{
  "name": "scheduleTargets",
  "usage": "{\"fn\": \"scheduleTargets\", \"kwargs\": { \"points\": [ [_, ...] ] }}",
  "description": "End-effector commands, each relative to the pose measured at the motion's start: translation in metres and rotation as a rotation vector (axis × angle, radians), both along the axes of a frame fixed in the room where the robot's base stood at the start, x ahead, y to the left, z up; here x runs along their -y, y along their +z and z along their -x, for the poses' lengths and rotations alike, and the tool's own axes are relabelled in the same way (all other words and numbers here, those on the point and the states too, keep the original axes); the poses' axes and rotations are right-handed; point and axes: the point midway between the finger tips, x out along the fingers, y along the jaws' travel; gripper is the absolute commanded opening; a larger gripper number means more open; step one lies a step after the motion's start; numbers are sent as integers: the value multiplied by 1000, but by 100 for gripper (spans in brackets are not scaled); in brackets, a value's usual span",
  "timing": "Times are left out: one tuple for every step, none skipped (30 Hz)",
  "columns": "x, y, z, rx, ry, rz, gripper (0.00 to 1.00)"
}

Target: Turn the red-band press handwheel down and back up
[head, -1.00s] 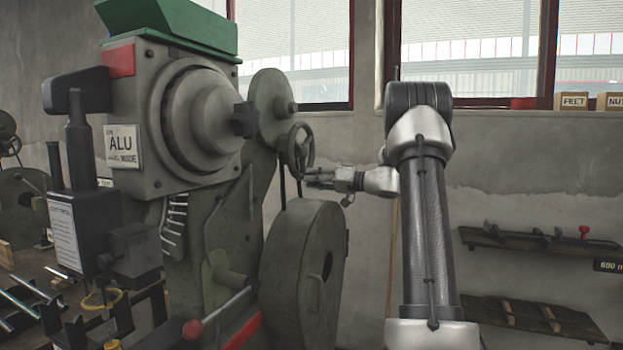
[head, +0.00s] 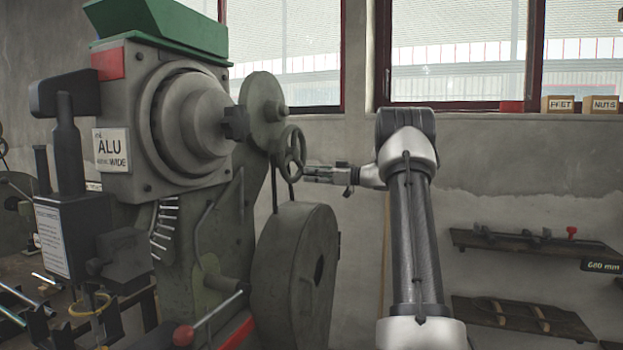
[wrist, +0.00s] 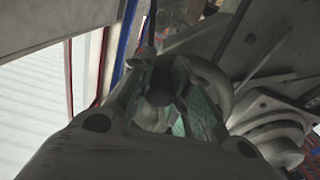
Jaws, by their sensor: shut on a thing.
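The press (head: 115,165) is a grey-green machine with a green top, a red patch at its upper corner and an ALU plate. Its small dark spoked handwheel (head: 291,152) stands at its right side, above a large round cover. My gripper (head: 306,172) reaches in from the right at the wheel's lower right rim. In the wrist view my gripper's greenish fingers (wrist: 172,98) are shut around a part of the handwheel, whose curved grey rim (wrist: 214,78) shows beside them. The exact grip point is partly hidden by the fingers.
The large round cover (head: 295,270) sits just below the wheel. Wall shelves (head: 520,245) hang at the right, and windows are behind. The wall area between my arm and the shelves is clear.

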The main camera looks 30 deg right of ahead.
Motion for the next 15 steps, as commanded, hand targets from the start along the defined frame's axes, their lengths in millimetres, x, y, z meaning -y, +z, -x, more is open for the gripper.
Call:
{"fn": "scheduleTargets", "kwargs": {
  "points": [
    [4,-1,-1,6,-5,14,0],
    [4,-1,-1,13,-5,23,0],
    [5,0,-2,21,-5,32,0],
    [5,0,-2,25,-6,38,0],
    [6,1,-2,29,-6,43,0],
    [6,1,-3,35,-6,50,0],
    [6,2,-3,39,-6,54,0],
    [7,2,-3,42,-6,58,0],
    [7,3,-3,44,-6,61,0],
    [7,3,-4,45,-6,62,0],
    [7,3,-4,47,-7,64,0],
    [7,3,-4,47,-7,65,0],
    [7,3,-4,49,-7,65,0],
    [7,3,-4,49,-7,65,0],
    [7,4,-4,49,-7,65,0]
  ]
}}
